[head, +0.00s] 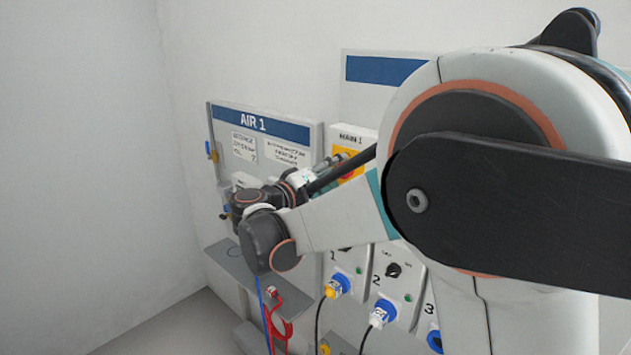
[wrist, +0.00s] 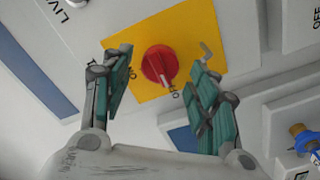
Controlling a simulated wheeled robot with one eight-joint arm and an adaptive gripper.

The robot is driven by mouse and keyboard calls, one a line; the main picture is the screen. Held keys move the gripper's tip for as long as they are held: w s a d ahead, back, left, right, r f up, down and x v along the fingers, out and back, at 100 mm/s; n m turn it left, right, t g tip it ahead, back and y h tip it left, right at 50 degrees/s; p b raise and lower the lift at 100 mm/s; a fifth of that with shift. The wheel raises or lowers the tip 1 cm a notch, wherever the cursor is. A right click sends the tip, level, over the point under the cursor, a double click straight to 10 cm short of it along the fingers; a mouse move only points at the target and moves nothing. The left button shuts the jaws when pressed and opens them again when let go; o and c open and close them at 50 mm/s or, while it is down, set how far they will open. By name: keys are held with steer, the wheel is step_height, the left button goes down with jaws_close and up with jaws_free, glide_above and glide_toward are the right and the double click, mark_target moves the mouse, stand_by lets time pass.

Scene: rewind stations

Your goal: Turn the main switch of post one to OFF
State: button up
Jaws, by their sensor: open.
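The main switch is a red rotary knob (wrist: 158,64) on a yellow plate (wrist: 192,27) in the wrist view. My gripper (wrist: 161,63) is open, with one teal finger on each side of the knob and a gap to each. In the head view the MAIN 1 box (head: 346,134) is largely behind my arm, and my gripper (head: 335,161) is in front of its yellow plate.
A small bent metal hook (wrist: 207,50) sticks out close to the right finger. The AIR 1 board (head: 291,185) stands left of the box. Below are numbered socket boxes with a yellow plug (head: 330,291) and blue plugs, and a grey shelf (head: 240,278) with red and blue hoses.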

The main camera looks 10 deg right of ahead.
steer(key=m, duration=0.3)
steer(key=shift+w+d+m, duration=0.15)
steer(key=shift+d+m, duration=0.2)
steer(key=shift+m, duration=0.05)
steer(key=m, duration=0.6)
steer(key=shift+d+r, duration=0.1)
steer(key=shift+d, duration=0.05)
steer(key=p+v, duration=0.1)
steer(key=v, duration=1.3)
steer(key=shift+m, duration=0.4)
